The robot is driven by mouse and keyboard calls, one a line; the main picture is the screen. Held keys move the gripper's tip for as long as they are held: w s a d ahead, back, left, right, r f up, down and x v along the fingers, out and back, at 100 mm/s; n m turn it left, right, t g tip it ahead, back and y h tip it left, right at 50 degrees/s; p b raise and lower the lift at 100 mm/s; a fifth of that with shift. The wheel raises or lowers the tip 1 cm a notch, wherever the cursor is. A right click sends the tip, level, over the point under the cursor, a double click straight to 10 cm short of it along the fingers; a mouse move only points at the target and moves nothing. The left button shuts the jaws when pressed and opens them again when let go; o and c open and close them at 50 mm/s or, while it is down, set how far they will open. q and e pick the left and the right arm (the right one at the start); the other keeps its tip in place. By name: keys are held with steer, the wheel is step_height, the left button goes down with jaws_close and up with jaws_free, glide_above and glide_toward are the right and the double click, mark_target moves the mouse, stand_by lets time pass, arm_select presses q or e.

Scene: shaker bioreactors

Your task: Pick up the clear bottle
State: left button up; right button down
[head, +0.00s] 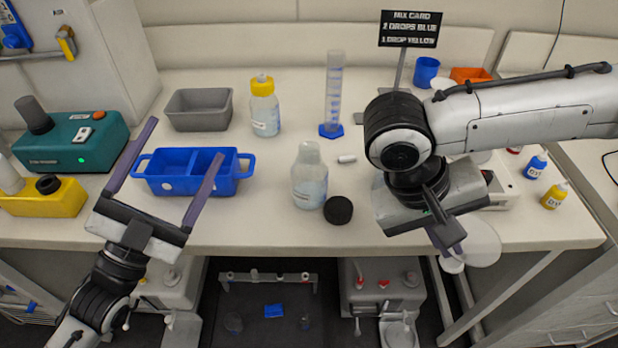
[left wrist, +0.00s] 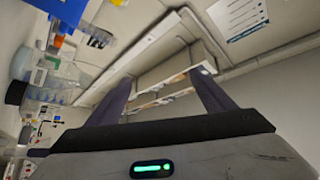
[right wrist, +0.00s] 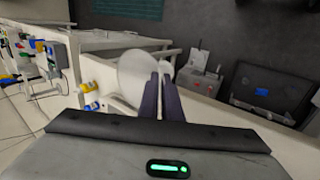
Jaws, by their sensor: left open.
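The clear bottle (head: 309,182) stands upright and uncapped near the front middle of the bench, with a pale label and clear contents. A round black cap (head: 338,210) lies beside its base on the right. My left gripper (head: 185,138) is open and empty, over the blue tray's area, left of the bottle and apart from it. Its spread fingers also show in the left wrist view (left wrist: 155,78). My right gripper (head: 450,236) is at the bench's front right, pointing down, away from the bottle.
A blue divided tray (head: 250,168), a grey bin (head: 198,110), a yellow-capped bottle (head: 265,108) and a measuring cylinder (head: 333,95) stand around the bottle. A small white piece (head: 347,158) lies close by. Dropper bottles (head: 537,165) stand at the right.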

arm_select(q)
steer(key=s+d+f+n, duration=0.1)
steer(key=d+f+n, duration=0.15)
steer(key=d, duration=0.25)
steer(key=n+g+y, duration=0.3)
steer(key=n+g, duration=0.1)
steer(key=n, duration=0.2)
glide_toward(300, 196)
steer(key=shift+w+d+r, duration=0.1)
steer(key=shift+w+r, duration=0.2)
steer(key=shift+w, duration=0.25)
steer(key=shift+w+d+r, duration=0.15)
steer(key=shift+w+r, duration=0.1)
steer(key=shift+w, duration=0.3)
steer(key=shift+w+d+f+n+g, duration=0.15)
steer(key=shift+d+f+n+g, duration=0.05)
steer(key=shift+d+n+g, duration=0.15)
steer(key=x, duration=0.6)
steer(key=shift+r+x, duration=0.1)
steer(key=shift+x, duration=1.3)
steer(key=shift+r+x, duration=0.15)
steer(key=shift+x, duration=1.2)
steer(key=shift+c, duration=0.5)
steer(key=shift+r, duration=0.1)
steer(key=c, duration=1.2)
step_height(300, 196, up, 10)
